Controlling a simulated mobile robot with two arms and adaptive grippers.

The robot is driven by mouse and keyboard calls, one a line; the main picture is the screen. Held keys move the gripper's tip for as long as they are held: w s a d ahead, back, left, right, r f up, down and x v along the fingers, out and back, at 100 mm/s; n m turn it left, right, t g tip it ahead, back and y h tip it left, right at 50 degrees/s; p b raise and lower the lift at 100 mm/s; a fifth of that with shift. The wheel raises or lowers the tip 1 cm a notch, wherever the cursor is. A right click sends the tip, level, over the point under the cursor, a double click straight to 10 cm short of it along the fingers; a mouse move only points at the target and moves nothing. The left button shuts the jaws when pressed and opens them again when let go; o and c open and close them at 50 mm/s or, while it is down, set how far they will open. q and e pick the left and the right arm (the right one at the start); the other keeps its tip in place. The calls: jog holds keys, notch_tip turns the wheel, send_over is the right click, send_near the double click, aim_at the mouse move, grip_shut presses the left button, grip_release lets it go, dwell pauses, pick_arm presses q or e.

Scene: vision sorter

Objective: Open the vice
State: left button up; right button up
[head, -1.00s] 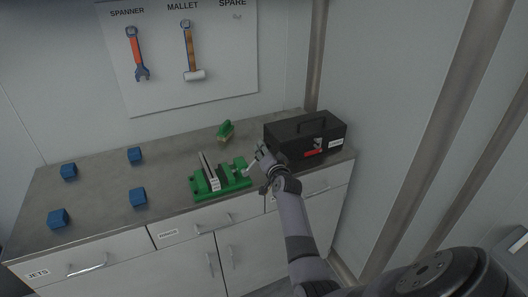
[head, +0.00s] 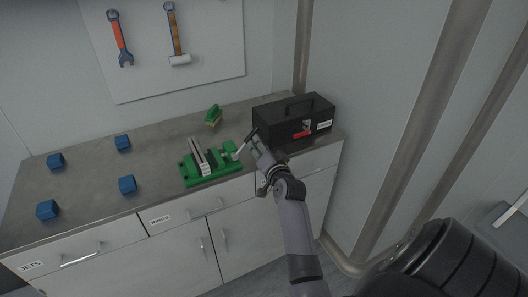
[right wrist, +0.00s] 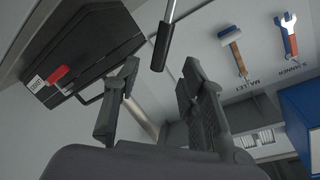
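The green vice (head: 209,172) stands on the worktop near its front edge, its grey jaws (head: 199,156) a little apart. Its thin silver handle slants up from the right end to a black grip. In the right wrist view the black grip (right wrist: 161,47) hangs down near the gap between the fingertips. My right gripper (right wrist: 160,76) is open, with a finger on each side of the grip's line and clear space by both. In the head view my right gripper (head: 257,149) is right of the vice, by the handle; contact is not visible. My left gripper is not in view.
A black toolbox (head: 293,122) with a red latch stands close behind and right of my right gripper. A green brush (head: 213,115) lies behind the vice. Several blue blocks (head: 127,184) sit on the left. The worktop (head: 95,170) between them is clear.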

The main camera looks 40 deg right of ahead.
jog(key=v, duration=0.2)
jog(key=shift+s+a, duration=0.15)
jog(key=shift+s, duration=0.2)
